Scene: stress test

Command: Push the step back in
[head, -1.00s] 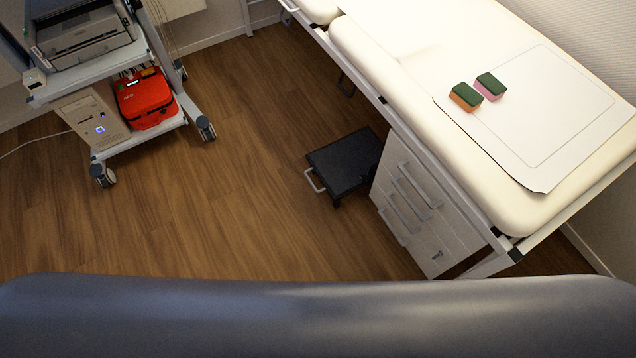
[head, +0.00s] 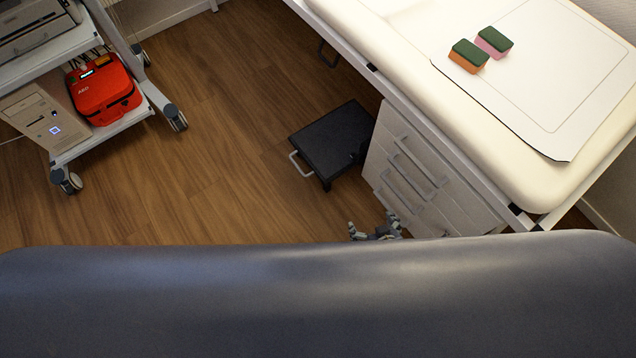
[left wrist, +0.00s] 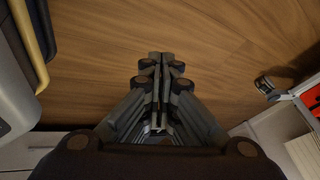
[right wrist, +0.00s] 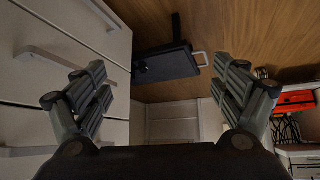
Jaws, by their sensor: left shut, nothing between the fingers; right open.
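The step (head: 332,142) is a low black platform with a light metal handle (head: 299,164) on its left side. It stands on the wood floor, sticking out from under the exam table beside the drawer cabinet. It also shows in the right wrist view (right wrist: 163,65), ahead between the fingers and apart from them. My right gripper (head: 374,228) is open and empty, short of the step near the cabinet's front; its fingers are spread in the right wrist view (right wrist: 160,88). My left gripper (left wrist: 161,60) is shut and empty above bare floor; it is hidden in the head view.
The white drawer cabinet (head: 432,170) under the cream exam table (head: 400,60) is close to the right gripper. Two sponges (head: 480,52) lie on the table. A wheeled cart (head: 120,130) with a red AED case (head: 103,92) stands left. The floor between is clear.

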